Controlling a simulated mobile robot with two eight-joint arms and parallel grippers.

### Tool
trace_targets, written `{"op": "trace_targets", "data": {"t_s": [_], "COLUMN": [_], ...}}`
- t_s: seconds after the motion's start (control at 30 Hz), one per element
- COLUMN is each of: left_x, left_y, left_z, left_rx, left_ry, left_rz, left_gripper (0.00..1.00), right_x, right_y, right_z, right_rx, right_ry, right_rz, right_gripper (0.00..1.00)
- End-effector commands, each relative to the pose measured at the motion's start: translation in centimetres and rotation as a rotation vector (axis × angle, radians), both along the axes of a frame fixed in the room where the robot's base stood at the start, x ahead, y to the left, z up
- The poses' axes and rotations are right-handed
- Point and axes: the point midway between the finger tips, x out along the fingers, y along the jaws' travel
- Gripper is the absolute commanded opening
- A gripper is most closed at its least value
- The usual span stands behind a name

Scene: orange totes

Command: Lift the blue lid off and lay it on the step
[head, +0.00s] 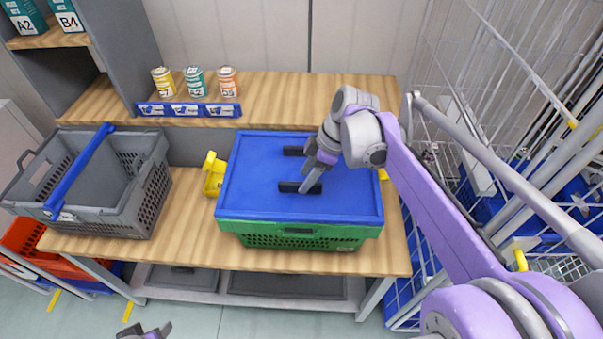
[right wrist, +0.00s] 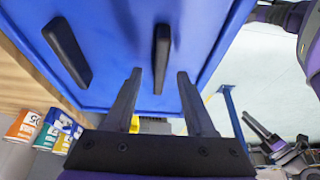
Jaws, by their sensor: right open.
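The blue lid (head: 250,180) lies flat on a green crate (head: 290,242) on the wooden bench. It has two black handles, a back one (head: 294,151) and a front one (head: 288,187). My right gripper (head: 306,186) is open over the lid at the front handle. In the right wrist view, its two fingers (right wrist: 159,73) stand apart, on either side of the near handle (right wrist: 161,50). I cannot tell how deep they reach. The raised wooden step (head: 320,97) runs behind the crate. My left gripper (head: 146,331) shows at the bottom edge, fingers apart, away from the lid.
Several tins (head: 194,82) and a blue label strip (head: 188,110) occupy the step's left part; its right part is clear. A grey basket (head: 150,195) with a blue bar stands left on the bench. A yellow object (head: 213,175) sits beside the crate. A wire cage (head: 440,150) is at right.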

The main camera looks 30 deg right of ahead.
Motion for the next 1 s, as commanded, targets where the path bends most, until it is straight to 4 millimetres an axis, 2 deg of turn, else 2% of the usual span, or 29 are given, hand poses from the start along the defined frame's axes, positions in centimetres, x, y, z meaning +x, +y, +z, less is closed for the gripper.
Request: {"op": "trace_targets", "data": {"t_s": [0.17,0.43,0.73,1.0], "left_x": [0.0,0.0,0.0,0.0], "left_y": [0.0,0.0,0.0,0.0], "left_z": [-0.1,-0.1,-0.1,-0.1], "left_rx": [0.0,0.0,0.0,0.0], "left_ry": [0.001,0.001,0.001,0.001], "left_rz": [0.0,0.0,0.0,0.0], "left_gripper": [0.55,0.55,0.55,0.55], "right_x": [0.4,0.5,0.5,0.5], "right_y": [0.7,0.8,0.8,0.8], "right_z": [-1.9,-2.1,-2.1,-2.1], "right_rx": [0.0,0.0,0.0,0.0], "right_ry": [0.0,-0.001,-0.001,-0.001], "right_rz": [0.001,0.0,0.0,0.0], "right_gripper": [0.55,0.53,0.0,0.0]}}
